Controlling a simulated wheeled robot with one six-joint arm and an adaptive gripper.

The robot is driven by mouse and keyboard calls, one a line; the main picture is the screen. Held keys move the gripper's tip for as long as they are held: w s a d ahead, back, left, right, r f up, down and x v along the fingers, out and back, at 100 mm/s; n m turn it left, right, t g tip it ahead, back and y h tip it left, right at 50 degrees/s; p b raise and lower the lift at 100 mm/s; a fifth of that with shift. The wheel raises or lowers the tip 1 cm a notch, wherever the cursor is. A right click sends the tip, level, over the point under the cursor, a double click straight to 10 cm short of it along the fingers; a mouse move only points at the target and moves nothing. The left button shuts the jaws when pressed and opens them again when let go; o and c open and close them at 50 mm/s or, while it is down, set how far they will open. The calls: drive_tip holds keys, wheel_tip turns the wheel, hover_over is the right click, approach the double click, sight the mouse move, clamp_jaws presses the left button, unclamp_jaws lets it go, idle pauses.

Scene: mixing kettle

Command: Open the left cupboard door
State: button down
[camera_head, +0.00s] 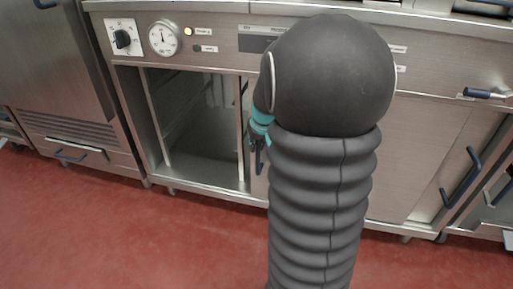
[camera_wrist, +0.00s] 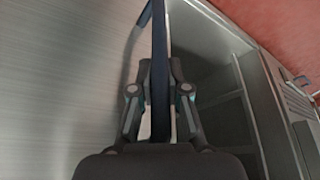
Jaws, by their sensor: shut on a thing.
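The left cupboard door shows in the wrist view as a brushed metal panel (camera_wrist: 65,85). My gripper (camera_wrist: 160,85) is shut on its long dark blue bar handle (camera_wrist: 159,30), with a finger on each side of the bar. The cupboard's opening (camera_head: 205,125) is uncovered in the head view, with its dark interior and a rack-like fitting visible. The interior also shows right of the handle in the wrist view (camera_wrist: 205,75). In the head view my gripper (camera_head: 258,150) is at the opening's right edge; my dark arm hides most of the door there.
A right-hand metal door (camera_head: 415,150) has a dark blue handle (camera_head: 461,178). Another steel unit (camera_head: 60,80) stands left. The red floor (camera_head: 110,230) in front is clear.

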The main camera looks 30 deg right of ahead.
drive_tip(key=shift+s+d, duration=0.35)
drive_tip(key=shift+s, duration=0.3)
drive_tip(key=c, duration=1.1)
unclamp_jaws()
drive_tip(key=shift+d, duration=0.15)
drive_tip(key=shift+c, duration=0.2)
drive_tip(key=shift+r, duration=0.1)
drive_tip(key=v, duration=1.1)
drive_tip(key=shift+s+r, duration=0.2)
drive_tip(key=shift+r, duration=0.2)
